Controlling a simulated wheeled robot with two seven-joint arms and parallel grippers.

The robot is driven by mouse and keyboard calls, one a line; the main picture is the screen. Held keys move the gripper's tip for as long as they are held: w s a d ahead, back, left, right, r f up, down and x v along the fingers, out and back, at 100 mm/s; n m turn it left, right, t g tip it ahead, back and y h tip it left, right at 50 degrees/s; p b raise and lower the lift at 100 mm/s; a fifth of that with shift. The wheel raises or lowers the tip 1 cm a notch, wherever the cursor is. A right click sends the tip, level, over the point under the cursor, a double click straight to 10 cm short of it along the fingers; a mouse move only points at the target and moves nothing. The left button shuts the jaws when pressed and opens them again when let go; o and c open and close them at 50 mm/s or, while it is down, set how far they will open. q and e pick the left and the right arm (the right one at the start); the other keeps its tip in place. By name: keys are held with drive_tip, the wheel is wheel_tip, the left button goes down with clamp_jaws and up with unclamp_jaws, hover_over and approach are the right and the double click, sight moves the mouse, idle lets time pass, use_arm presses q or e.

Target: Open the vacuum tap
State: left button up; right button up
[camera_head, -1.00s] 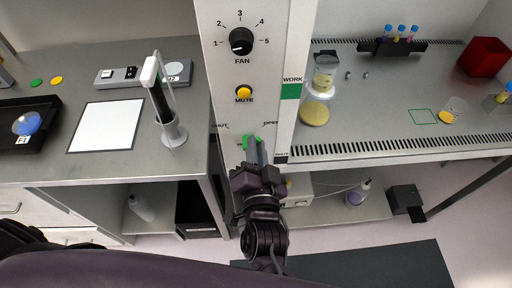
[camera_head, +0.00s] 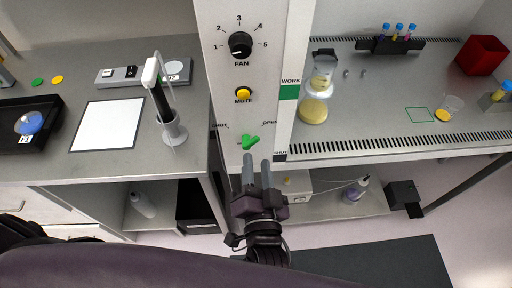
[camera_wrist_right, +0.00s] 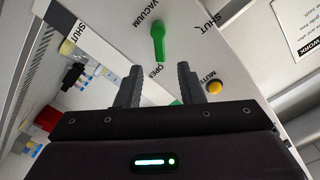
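The vacuum tap (camera_head: 250,141) is a small green lever on the pale front panel, between a SHUT label at its left and an OPEN label at its right in the head view.
Above the tap are a yellow MUTE button (camera_head: 243,95) and a black FAN knob (camera_head: 240,43). A pipette stand (camera_head: 173,132) is on the left bench.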

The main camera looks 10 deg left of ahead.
drive_tip(key=v, duration=0.3)
drive_tip(key=shift+f, duration=0.1)
idle(0.4)
